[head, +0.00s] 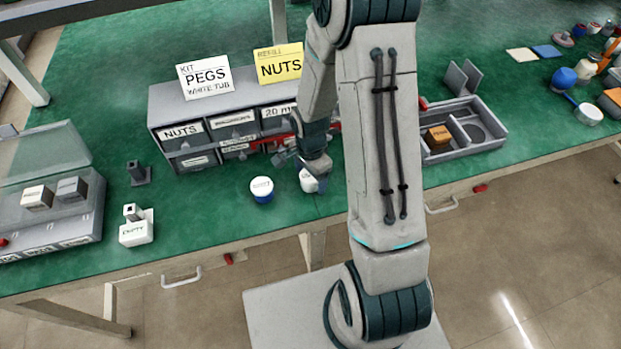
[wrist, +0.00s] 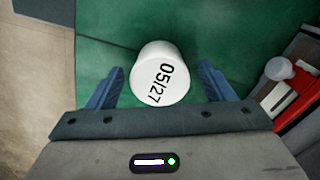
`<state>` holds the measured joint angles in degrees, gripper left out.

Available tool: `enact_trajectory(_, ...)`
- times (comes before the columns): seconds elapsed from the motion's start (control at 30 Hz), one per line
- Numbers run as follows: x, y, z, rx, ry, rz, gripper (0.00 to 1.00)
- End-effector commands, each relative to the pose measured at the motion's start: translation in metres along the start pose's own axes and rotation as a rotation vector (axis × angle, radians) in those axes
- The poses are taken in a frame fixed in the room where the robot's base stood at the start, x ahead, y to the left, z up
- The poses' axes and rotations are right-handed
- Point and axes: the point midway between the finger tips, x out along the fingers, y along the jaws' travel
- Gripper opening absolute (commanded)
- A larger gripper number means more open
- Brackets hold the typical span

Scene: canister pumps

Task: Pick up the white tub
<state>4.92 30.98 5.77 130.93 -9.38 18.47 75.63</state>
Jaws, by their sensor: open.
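In the wrist view a white tub (wrist: 162,76) with a round white top marked 05/27 stands on the green surface. My gripper (wrist: 162,70) is open, with one blue finger to each side of the tub and gaps between. My arm hides most of my gripper in the head view.
A grey drawer unit (head: 185,135) with PEGS and NUTS signs stands behind. A sectioned tray (head: 490,125) is to the right. A white block marked EMPTY (head: 136,231) and a lidded case (head: 85,232) are to the left. The bench's front edge is close.

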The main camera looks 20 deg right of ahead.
Motion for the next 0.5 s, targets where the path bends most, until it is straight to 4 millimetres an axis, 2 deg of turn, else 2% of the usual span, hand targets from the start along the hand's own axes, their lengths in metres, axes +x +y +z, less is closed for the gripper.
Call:
enact_trajectory(0.13, -0.0001, -0.0002, -0.0001, 0.0, 0.0, 0.0, 0.75)
enact_trajectory(0.17, -0.0001, -0.0002, -0.0001, 0.0, 0.0, 0.0, 0.72)
enact_trajectory(0.33, -0.0003, -0.0002, -0.0001, 0.0, 0.0, -0.001, 0.25)
enact_trajectory(0.5, -0.0004, -0.0002, -0.0002, 0.0, 0.0, -0.001, 0.25)
